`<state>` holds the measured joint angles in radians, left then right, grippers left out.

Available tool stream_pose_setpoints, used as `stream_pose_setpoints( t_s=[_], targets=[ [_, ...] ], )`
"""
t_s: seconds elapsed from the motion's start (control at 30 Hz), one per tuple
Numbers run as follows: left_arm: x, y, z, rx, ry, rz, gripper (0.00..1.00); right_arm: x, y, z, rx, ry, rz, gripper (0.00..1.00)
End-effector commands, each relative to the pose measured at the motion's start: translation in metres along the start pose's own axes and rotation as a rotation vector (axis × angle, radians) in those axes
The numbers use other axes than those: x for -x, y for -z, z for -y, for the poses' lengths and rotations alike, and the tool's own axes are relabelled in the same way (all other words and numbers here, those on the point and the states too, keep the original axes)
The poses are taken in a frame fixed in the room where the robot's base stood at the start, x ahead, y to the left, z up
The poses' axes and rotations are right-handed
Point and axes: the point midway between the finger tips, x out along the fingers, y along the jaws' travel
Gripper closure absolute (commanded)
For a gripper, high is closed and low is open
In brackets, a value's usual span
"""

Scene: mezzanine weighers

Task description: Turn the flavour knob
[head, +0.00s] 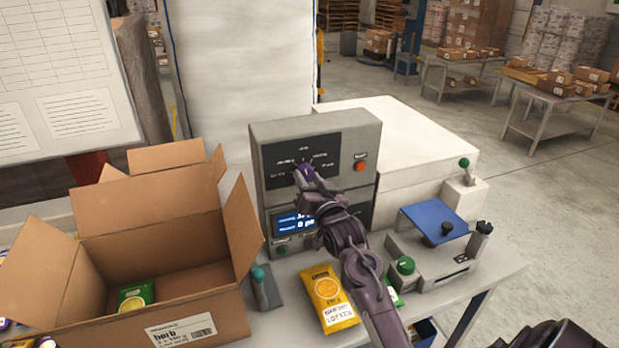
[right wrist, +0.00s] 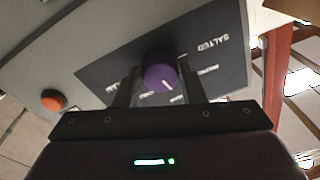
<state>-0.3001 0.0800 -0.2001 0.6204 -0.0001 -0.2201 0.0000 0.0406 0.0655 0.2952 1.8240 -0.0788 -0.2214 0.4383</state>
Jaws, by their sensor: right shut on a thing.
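The flavour knob is purple with a white pointer line and sits on a dark dial panel; it shows best in the right wrist view (right wrist: 161,78). Labels ring it, and "SALTED" reads on one side. The panel is on the front of a grey control box (head: 366,136). My right gripper (head: 304,174) reaches up to the panel and mostly hides the knob in the head view. In the right wrist view its two fingers (right wrist: 160,88) stand on either side of the knob, shut on it.
A red button (head: 360,166) sits right of the dial, and a lit blue display (head: 290,222) below it. An open cardboard box (head: 190,325) stands left, with a green packet inside. A yellow packet (head: 326,293) lies on the bench below. A blue-topped scale (head: 433,222) stands right.

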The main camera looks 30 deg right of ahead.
Motion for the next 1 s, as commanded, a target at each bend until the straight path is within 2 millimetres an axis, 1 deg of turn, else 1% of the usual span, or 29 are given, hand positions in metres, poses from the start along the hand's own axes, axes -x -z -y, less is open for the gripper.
stream_pose_setpoints(
  t_s=[0.2, 0.4, 0.97, 1.0],
  targets=[
    [0.0046, 0.0003, 0.0003, 0.000, 0.000, 0.000, 0.64, 0.0001, -0.0002, 0.0010, -0.130, -0.009, -0.005, 0.86],
    [0.0061, 0.0003, 0.0003, 0.000, 0.000, 0.000, 0.64, 0.0001, -0.0005, 0.0014, -0.198, -0.013, -0.008, 0.86],
    [0.0065, 0.0003, 0.0004, 0.000, 0.000, 0.000, 0.64, 0.0001, -0.0006, 0.0010, -0.226, -0.016, -0.010, 0.86],
    [0.0065, 0.0003, 0.0004, 0.000, 0.000, 0.000, 0.64, 0.0001, -0.0006, 0.0010, -0.226, -0.016, -0.010, 0.61]
  ],
)
